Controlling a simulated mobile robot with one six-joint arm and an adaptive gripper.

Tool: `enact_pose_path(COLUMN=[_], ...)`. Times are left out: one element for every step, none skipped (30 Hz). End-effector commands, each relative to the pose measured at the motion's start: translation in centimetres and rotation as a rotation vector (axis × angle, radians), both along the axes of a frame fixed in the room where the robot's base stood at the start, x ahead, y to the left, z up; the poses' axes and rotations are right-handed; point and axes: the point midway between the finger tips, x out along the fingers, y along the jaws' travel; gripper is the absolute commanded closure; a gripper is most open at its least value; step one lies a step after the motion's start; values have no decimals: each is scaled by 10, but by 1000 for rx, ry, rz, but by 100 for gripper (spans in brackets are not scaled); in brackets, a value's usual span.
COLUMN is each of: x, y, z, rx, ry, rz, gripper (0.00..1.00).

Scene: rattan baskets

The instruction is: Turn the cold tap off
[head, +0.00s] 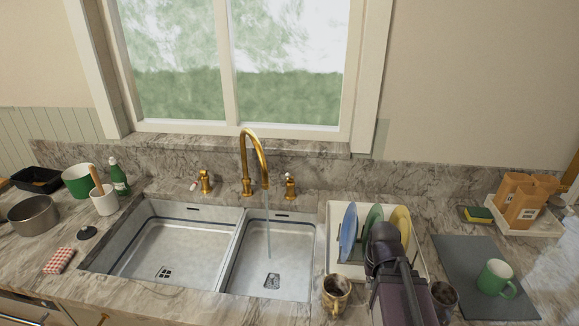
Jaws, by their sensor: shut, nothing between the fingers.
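A tall curved brass faucet (254,152) stands behind the double sink, and a thin stream of water (268,235) runs from it into the right basin. A brass tap handle (205,183) with a white lever stands left of the spout, its lever pointing left. Another brass tap handle (290,187) with a white part stands right of the spout. No hot or cold marking is readable. My gripper (383,232) is dark and shut, over the dish rack, right of and apart from the right handle. Its fingertips are largely hidden behind its body.
The dish rack (334,222) holds blue, green and yellow plates right of the sink. A brass-coloured mug (336,296) and a dark cup (444,298) flank my arm. A green mug (495,278) sits on a grey mat.

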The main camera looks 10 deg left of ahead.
Motion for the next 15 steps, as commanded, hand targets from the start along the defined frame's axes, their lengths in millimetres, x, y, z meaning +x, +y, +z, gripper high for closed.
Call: enact_pose_path(x=[0, 0, 0, 0, 0, 0, 0, 1, 1, 1, 2, 2, 2, 3, 4], y=[0, 0, 0, 0, 0, 0, 0, 0, 0, 0, 0, 0, 0, 0, 0], z=[0, 0, 0, 0, 1, 2, 3, 5, 8, 10, 13, 18, 21, 26, 32], rx=[0, 0, 0, 0, 0, 0, 0, 0, 0, 0, 0, 0, 0, 0, 0], ry=[0, 0, 0, 0, 0, 0, -1, -1, -2, -2, -3, -4, -5, -6, -8], rz=[0, 0, 0, 0, 0, 0, 0, 0, 0, 0, 0, 0, 0, 0, 0], gripper=[100, 100, 100, 100, 100, 100, 100, 100, 100, 100, 100, 100, 100, 100, 100])
